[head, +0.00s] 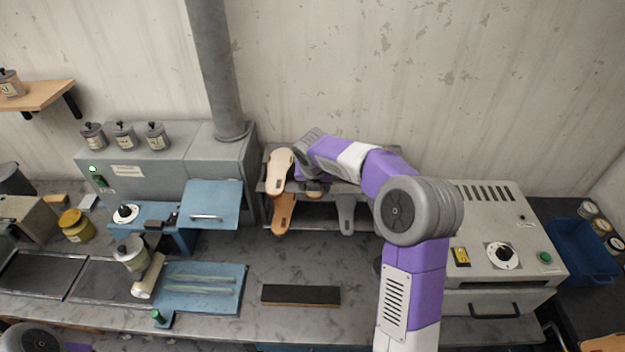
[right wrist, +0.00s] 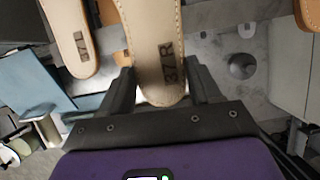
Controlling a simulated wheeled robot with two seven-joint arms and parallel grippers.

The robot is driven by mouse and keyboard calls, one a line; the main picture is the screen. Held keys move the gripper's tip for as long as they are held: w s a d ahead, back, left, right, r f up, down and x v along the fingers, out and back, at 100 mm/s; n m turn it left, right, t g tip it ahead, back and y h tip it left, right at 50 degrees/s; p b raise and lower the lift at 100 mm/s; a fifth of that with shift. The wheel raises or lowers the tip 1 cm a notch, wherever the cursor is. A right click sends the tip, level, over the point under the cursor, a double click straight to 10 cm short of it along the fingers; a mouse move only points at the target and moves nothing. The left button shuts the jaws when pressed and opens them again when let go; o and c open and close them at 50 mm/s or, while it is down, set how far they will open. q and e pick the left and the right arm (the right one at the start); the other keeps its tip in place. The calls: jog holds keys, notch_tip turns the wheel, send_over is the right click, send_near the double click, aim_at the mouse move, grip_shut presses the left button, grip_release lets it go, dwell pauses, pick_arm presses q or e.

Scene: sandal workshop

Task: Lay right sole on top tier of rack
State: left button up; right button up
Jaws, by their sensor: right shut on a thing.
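In the right wrist view my right gripper (right wrist: 158,88) is shut on the right sole (right wrist: 157,45), a pale tan sole with stitched edges and a size mark ending in R, its heel end between the fingers. In the head view my right arm reaches over the grey rack (head: 352,188) and mostly hides this gripper and the held sole. A matching pale sole (head: 279,168) lies at the left of the rack's top tier; it also shows in the right wrist view (right wrist: 72,38), left of the held sole and apart from it. Whether the held sole touches the tier cannot be told. My left gripper is out of view.
An orange-brown sole (head: 283,213) and a grey sole (head: 346,213) are lower on the rack. A grey machine with a blue flap (head: 213,200) stands left, a grey box machine (head: 500,240) right. A dark bar (head: 300,295) lies on the bench in front.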

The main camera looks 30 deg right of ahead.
notch_tip(320, 180, down, 4)
jog(key=b, duration=0.3)
jog(key=shift+w, duration=0.1)
jog(key=w+p, duration=0.1)
jog(key=w+d+p, duration=0.1)
jog(key=p, duration=0.1)
jog(key=shift+d+r, duration=0.15)
jog(key=shift+r, duration=0.05)
jog(key=shift+w+d+f+p, duration=0.15)
jog(key=shift+w+d+p, duration=0.15)
jog(key=shift+w+p, duration=0.2)
jog(key=shift+w+d+f+p, duration=0.1)
jog(key=shift+w+d+p, duration=0.15)
jog(key=shift+w+p, duration=0.2)
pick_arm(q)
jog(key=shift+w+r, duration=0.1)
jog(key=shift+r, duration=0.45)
pick_arm(e)
jog(key=shift+f, duration=0.25)
jog(key=o, duration=1.3)
